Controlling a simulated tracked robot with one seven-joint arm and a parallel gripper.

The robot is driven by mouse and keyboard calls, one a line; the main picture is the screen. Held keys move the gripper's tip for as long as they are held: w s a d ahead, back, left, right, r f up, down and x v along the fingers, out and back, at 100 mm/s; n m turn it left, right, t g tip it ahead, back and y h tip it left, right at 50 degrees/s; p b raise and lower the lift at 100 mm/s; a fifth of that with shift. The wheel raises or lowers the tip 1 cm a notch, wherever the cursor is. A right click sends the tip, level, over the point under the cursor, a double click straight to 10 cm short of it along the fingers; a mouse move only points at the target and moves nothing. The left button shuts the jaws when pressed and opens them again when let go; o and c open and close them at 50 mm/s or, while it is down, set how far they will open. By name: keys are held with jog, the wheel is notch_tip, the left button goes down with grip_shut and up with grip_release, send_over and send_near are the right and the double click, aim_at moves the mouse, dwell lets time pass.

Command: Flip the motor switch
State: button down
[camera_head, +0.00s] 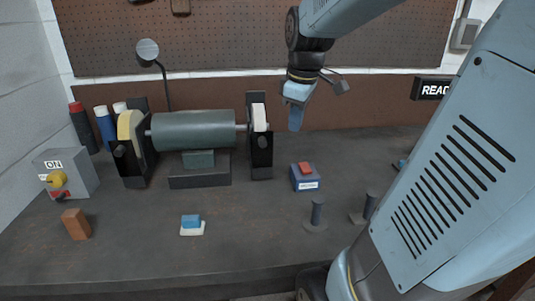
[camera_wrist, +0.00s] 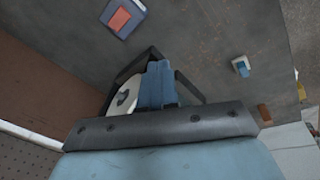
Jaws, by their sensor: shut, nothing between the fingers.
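A grey switch box (camera_head: 84,166) marked "ON" stands at the far left of the bench; it carries a yellow knob (camera_head: 57,179) and a red mark below it. The grey-green motor (camera_head: 195,130) lies between black stands, with a pale wheel at each end. My gripper (camera_head: 295,120) is in the air over the back of the bench, right of the motor and far from the switch box. Its blue fingers (camera_wrist: 158,85) are shut with nothing between them. I cannot make out the switch box in the wrist view.
A blue box with a red top (camera_head: 305,177) sits below my gripper, also in the wrist view (camera_wrist: 121,18). An orange-brown block (camera_head: 76,223) stands in front of the switch box. A blue-and-white block (camera_head: 191,225) lies front centre. Several bottles stand back left; a lamp rises behind the motor.

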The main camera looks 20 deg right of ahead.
aim_at(310, 171)
jog(key=w+d+f+n+g, duration=0.1)
jog(key=w+d+f+n, duration=0.1)
jog(key=d, duration=0.3)
jog(key=w+d+f+n+g, duration=0.1)
jog(key=w+d+f+n, duration=0.1)
jog(key=w+d+n, duration=0.2)
jog(key=shift+d, duration=0.35)
jog(key=shift+a, duration=0.1)
notch_tip(310, 171, down, 14)
jog(key=shift+s+r, duration=0.1)
dwell(0.4)
jog(key=shift+f, duration=0.2)
jog(key=shift+r, duration=0.15)
jog(key=shift+r, duration=0.65)
